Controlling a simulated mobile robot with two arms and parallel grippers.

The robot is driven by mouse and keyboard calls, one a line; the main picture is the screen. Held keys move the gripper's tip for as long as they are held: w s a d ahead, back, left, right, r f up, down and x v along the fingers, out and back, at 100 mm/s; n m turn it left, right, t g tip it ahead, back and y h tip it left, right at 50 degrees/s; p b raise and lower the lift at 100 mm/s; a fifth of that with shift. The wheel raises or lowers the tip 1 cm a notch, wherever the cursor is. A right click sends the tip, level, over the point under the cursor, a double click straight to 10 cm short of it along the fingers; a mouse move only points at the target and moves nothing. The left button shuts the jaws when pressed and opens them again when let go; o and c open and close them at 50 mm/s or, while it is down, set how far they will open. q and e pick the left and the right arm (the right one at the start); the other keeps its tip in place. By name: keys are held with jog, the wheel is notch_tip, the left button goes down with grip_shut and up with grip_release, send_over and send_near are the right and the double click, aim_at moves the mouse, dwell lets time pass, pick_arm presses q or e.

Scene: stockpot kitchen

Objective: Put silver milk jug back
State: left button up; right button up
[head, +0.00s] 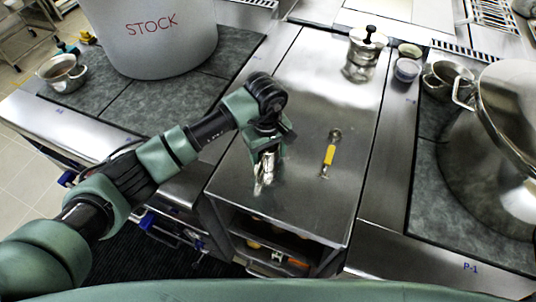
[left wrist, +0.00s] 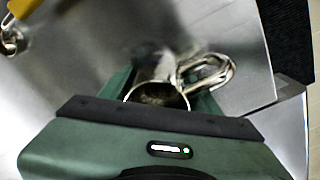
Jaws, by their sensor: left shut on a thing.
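The silver milk jug (head: 264,177) is small and shiny, over the front left part of the steel counter (head: 300,205). My left gripper (head: 265,158) is above it and shut on it. In the left wrist view the jug (left wrist: 158,92) sits between the fingers of the gripper (left wrist: 160,85), its round mouth toward the camera and its looped handle (left wrist: 212,74) pointing right. The fingers hide part of its body. I cannot tell whether its base touches the counter. My right gripper is not in view.
A yellow-handled tool (head: 329,154) lies right of the jug. A glass pot with a black knob (head: 362,58) and small cups (head: 407,68) stand farther back. The STOCK pot (head: 155,40) is at the left, a large lidded pot (head: 500,140) at the right. An open shelf (head: 275,245) is below the counter.

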pick_arm(q)
jog(key=shift+s+f, duration=0.1)
jog(key=o, duration=1.5)
jog(key=shift+o, duration=0.2)
notch_tip(320, 180, up, 12)
jog(key=p, duration=0.4)
jog(key=shift+s+a+p, duration=0.15)
jog(key=shift+a+p, duration=0.1)
jog(key=shift+p, duration=0.1)
